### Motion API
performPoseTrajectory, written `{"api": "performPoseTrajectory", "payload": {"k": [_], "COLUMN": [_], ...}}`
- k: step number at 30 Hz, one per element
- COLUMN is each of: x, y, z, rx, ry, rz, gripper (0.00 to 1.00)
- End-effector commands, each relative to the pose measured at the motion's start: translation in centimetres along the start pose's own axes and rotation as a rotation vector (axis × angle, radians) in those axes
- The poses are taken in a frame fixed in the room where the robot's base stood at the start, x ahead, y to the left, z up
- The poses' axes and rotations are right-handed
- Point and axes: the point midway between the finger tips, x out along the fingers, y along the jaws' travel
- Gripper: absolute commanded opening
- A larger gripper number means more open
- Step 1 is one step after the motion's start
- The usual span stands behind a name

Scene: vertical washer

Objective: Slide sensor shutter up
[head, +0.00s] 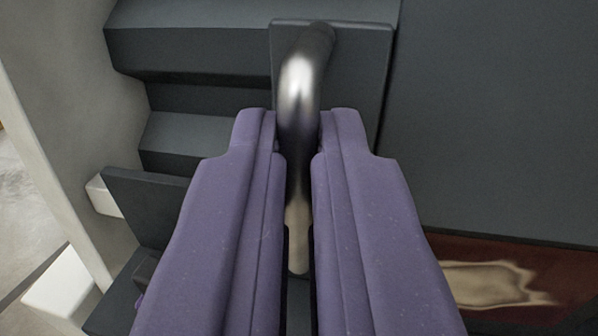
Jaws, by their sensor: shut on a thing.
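My gripper (297,140) shows in the head view with two purple fingers, shut on a curved metal handle (300,75). The handle is shiny and bends out from the top of a dark grey plate (357,80). The fingers press on it from left and right. Its lower part shows in the gap between the fingers, and the fingers hide much of the plate's lower part. I take this plate with the handle to be the sensor shutter.
Dark stepped ledges (200,60) lie left of the plate. A large dark panel (490,120) fills the right, with a reddish-brown glossy strip (500,280) below it. A pale grey post (60,110) stands at the left, with a small dark flap (145,205) beside it.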

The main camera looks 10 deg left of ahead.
Motion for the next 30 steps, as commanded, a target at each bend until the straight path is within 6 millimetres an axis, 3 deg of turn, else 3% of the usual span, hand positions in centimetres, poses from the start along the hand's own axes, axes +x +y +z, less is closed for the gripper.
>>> {"api": "performPoseTrajectory", "payload": {"k": [4, 14, 15, 18, 26, 30], "x": [0.0, 0.0, 0.0, 0.0, 0.0, -1.3], "y": [0.1, 0.1, 0.1, 0.1, 0.1, 0.0], "z": [-1.2, -1.1, -1.1, -1.1, -1.0, -1.0], "rx": [0.000, 0.001, 0.001, 0.001, 0.001, 0.000], "ry": [0.001, 0.001, 0.000, 0.000, 0.000, 0.001], "rz": [0.002, 0.002, 0.002, 0.002, 0.001, 0.001], "gripper": [0.00, 0.00, 0.17, 0.36, 0.36, 0.36]}}
